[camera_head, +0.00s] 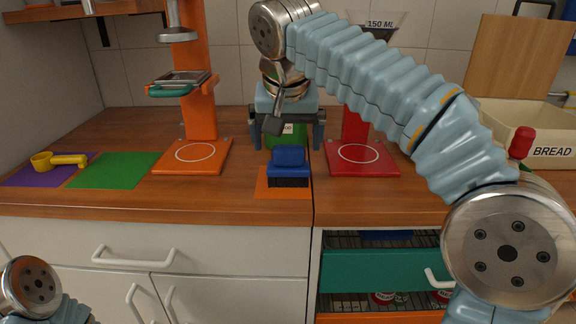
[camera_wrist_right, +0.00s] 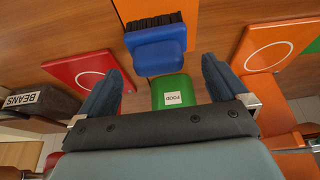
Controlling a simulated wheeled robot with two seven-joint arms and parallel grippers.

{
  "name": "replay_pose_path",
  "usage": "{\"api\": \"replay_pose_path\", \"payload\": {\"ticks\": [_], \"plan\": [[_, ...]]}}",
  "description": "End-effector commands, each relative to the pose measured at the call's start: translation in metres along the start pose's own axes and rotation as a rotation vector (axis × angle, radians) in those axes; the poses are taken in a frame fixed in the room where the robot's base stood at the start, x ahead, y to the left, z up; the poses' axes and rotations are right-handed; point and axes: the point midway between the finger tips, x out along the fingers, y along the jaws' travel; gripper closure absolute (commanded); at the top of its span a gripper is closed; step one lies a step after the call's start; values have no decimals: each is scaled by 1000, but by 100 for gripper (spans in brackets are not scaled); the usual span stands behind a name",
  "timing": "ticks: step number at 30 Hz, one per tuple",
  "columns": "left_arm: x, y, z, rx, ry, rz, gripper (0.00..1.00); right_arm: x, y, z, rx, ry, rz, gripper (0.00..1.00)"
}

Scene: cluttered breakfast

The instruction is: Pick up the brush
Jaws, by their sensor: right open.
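The brush (camera_head: 288,157) has a blue body and black bristles. It sits on an orange mat (camera_head: 264,188) at the front of the wooden counter, and it also shows in the right wrist view (camera_wrist_right: 158,52). My right gripper (camera_head: 287,140) is open and empty, appearing just above and behind the brush in the head view. In the right wrist view its two dark blue fingers (camera_wrist_right: 162,70) are spread wide, with the brush between and beyond their tips, apart from both. My left gripper is out of view.
An orange stand (camera_head: 180,165) is left of the brush and a red stand (camera_head: 378,168) right. A green container labelled FOOD (camera_wrist_right: 172,90) is behind the brush. Green (camera_head: 112,171) and purple (camera_head: 35,177) mats lie left. A drawer (camera_head: 375,270) is open below the counter.

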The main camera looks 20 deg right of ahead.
Motion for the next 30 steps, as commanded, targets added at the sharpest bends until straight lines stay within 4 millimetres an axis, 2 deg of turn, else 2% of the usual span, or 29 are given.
{"api": "replay_pose_path", "payload": {"ticks": [5,13,22,30], "plan": [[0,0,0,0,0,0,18,14,1,0,1,-2,1,0],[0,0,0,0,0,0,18,54,3,-3,0,-3,0,0],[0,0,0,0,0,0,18,60,2,-3,0,-1,-1,0],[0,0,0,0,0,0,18,60,2,-3,0,-1,-1,41]]}}
